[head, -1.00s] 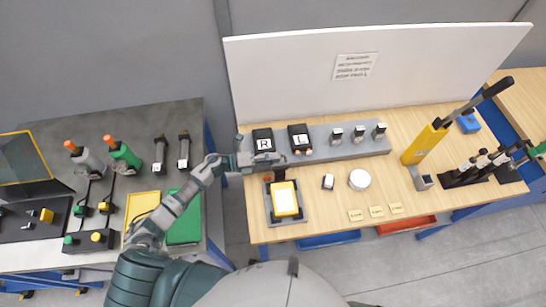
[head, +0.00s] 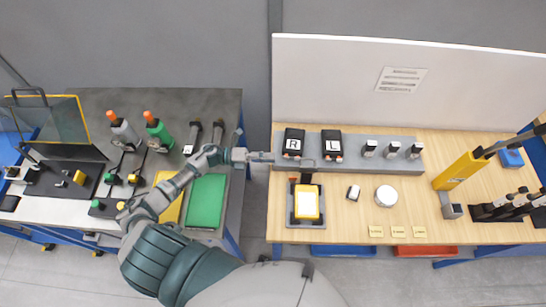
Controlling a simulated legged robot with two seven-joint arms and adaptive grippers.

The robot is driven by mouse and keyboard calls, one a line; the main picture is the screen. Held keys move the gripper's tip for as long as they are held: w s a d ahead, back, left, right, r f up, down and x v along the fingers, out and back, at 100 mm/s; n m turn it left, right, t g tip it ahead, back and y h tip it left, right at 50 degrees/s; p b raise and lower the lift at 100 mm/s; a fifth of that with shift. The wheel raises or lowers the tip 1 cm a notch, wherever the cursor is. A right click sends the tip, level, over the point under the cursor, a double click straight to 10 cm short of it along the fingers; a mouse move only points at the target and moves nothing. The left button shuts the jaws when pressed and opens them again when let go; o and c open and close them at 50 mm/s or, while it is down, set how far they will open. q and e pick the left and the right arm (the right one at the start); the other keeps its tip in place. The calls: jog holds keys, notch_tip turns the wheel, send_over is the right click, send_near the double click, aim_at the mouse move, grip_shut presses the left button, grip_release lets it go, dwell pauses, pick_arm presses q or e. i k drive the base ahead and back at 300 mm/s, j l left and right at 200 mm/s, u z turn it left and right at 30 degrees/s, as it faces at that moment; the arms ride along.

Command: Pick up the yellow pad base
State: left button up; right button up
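The yellow pad base (head: 307,215) lies in a dark grey tray (head: 292,221) on the left part of the wooden table. It has a white pad (head: 306,201) on top. My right gripper is not in view.
Black pads marked R (head: 292,143) and L (head: 331,144) sit on the grey block (head: 351,158) behind my gripper. A small white-topped block (head: 353,193) and a white round disc (head: 385,196) lie right of the tray. A yellow lever press (head: 461,171) stands farther right.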

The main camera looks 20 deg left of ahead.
aim_at(306, 197)
jog(key=k, duration=1.5)
